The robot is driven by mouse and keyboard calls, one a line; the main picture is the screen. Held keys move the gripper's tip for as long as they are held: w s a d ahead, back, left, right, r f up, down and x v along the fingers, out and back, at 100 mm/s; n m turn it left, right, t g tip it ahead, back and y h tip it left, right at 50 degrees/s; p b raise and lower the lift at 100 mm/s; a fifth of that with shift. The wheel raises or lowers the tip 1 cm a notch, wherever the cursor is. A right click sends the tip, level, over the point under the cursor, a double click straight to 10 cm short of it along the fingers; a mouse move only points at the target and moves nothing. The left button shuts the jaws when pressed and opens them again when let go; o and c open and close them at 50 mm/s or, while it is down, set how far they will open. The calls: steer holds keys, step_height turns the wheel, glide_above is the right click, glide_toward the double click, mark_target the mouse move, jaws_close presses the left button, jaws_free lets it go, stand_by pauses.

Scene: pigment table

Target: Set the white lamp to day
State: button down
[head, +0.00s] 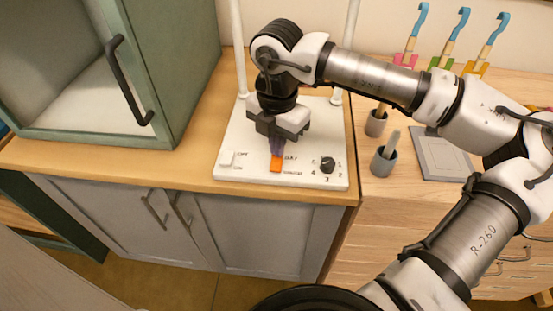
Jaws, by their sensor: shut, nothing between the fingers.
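The white lamp's base (238,130) is a flat panel on the wooden counter, with white posts rising from its back corners. An orange switch (276,165) sits on the panel beside the printed word DAY, with another small label below it. My gripper (277,150) is shut and empty, pointing down right at the switch's upper end. I cannot tell whether the fingertips touch the switch. The fingers and wrist hide part of the switch and the panel's middle. A black dial (327,165) with numbers is at the panel's right, and a white OFF-labelled switch (227,158) at its left.
A green cabinet (180,60) with an open-looking front and black handle stands left of the panel. Grey mortars with pestles (384,160), a grey plate (440,155) and colourful brush holders (441,62) are on the right. The counter's front edge runs just before the panel.

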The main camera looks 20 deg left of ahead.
steer(key=shift+f+b, duration=0.55)
steer(key=shift+r, duration=0.1)
steer(key=shift+r+p, duration=1.55)
steer(key=shift+r, duration=1.9)
